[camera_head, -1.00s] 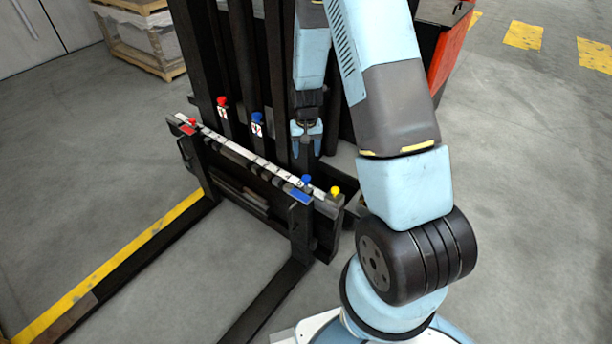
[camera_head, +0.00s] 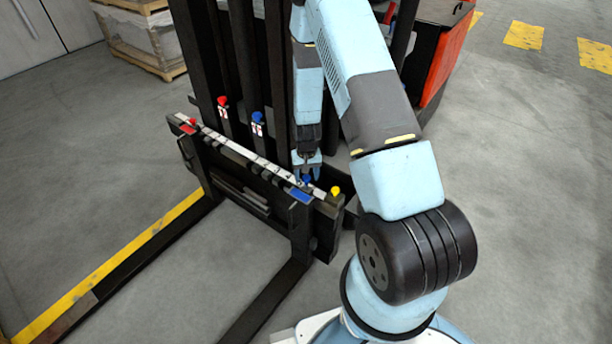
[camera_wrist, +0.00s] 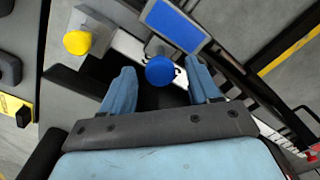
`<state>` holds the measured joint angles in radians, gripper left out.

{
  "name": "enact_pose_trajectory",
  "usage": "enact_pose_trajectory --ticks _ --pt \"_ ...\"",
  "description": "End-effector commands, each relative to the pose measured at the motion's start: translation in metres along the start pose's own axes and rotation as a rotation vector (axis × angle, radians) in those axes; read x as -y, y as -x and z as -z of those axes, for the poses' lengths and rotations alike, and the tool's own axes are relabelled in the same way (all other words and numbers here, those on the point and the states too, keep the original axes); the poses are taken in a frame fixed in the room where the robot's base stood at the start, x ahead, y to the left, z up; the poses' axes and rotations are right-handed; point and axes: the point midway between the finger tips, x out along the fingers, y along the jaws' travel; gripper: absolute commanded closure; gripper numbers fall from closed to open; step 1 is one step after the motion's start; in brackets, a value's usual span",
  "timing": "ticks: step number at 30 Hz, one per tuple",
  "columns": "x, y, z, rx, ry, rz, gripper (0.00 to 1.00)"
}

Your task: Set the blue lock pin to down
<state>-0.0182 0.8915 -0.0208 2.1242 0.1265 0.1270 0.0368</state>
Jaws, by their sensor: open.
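The blue lock pin (camera_head: 307,179) has a round blue knob and sits near the right end of the fork carriage's top bar. In the wrist view the blue knob (camera_wrist: 160,71) shows between the fingertips of my gripper (camera_wrist: 162,82). My gripper (camera_head: 306,168) is open, with one light-blue finger on each side of the knob. I see a gap between the knob and the left finger; whether the right finger touches it I cannot tell.
A yellow knob (camera_head: 335,191) stands close to the right of the blue pin. A blue plate (camera_wrist: 177,24) lies beside it. A red knob (camera_head: 191,122) is at the bar's far left end. The black mast (camera_head: 280,80) rises behind.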

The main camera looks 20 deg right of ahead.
Motion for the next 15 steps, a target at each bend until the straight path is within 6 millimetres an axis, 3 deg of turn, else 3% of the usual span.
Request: enact_pose_trajectory --ticks 10,15 --pt "-0.0002 -0.0024 0.0002 0.000 0.000 0.000 0.40" --pt "-0.0003 -0.0024 0.0002 0.000 -0.001 0.000 0.56"
